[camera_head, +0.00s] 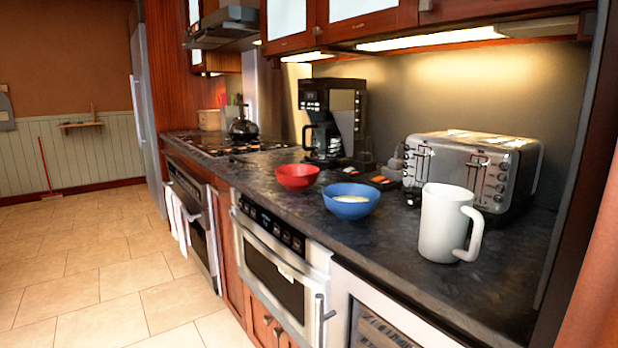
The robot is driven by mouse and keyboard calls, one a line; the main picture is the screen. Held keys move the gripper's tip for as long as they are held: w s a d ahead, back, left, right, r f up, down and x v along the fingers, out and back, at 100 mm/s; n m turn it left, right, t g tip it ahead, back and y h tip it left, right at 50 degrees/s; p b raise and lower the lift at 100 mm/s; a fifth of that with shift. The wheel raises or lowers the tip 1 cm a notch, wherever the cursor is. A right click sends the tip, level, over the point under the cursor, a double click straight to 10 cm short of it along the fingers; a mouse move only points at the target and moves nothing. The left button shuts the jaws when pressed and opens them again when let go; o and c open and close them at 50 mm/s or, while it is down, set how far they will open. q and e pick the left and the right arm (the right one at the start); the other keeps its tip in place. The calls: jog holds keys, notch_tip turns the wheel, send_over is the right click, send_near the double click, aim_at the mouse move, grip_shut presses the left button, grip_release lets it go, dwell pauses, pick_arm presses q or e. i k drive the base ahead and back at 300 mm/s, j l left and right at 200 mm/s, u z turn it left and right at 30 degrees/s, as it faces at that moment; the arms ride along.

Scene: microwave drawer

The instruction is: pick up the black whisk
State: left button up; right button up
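I cannot make out a black whisk anywhere in the head view. Small upright shapes by the kettle at the far end of the counter are too small to identify. Neither of my grippers shows in this view. The dark stone counter (400,245) runs from the lower right toward the back. The microwave drawer (275,275) below it, with a steel front, appears shut.
A white mug (443,222), blue bowl (351,203), red bowl (297,177), steel toaster (470,170) and black coffee maker (335,120) stand on the counter. A kettle (243,127) is on the stove (225,146).

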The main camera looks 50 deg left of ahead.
aim_at(233, 157)
jog(key=u, duration=1.95)
